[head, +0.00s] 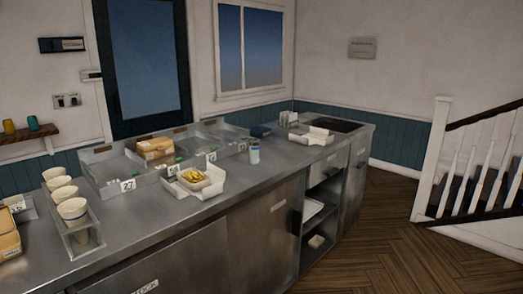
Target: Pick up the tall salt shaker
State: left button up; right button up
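Neither of my grippers shows in the head view, and nothing touches the cylinder.
A white tray of yellow food (194,179) sits left of the cylinder. Divided steel bins (112,168) line the counter's back. A rack of cups (82,238) stands at the left, an open white box (304,136) at the far right. Counter front near the cylinder is clear.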

aim_at(254, 149)
jog(key=i+l, duration=0.2)
jog(key=l, duration=0.15)
jog(key=i+l+u, duration=0.1)
jog(key=i+l, duration=0.35)
jog(key=l, duration=0.2)
jog(key=i+l+u, duration=0.1)
jog(key=l, duration=0.25)
jog(key=i+l, duration=0.3)
jog(key=i+l+u, duration=0.1)
jog(key=l, duration=0.35)
jog(key=i+l, duration=0.3)
jog(key=l+u, duration=0.05)
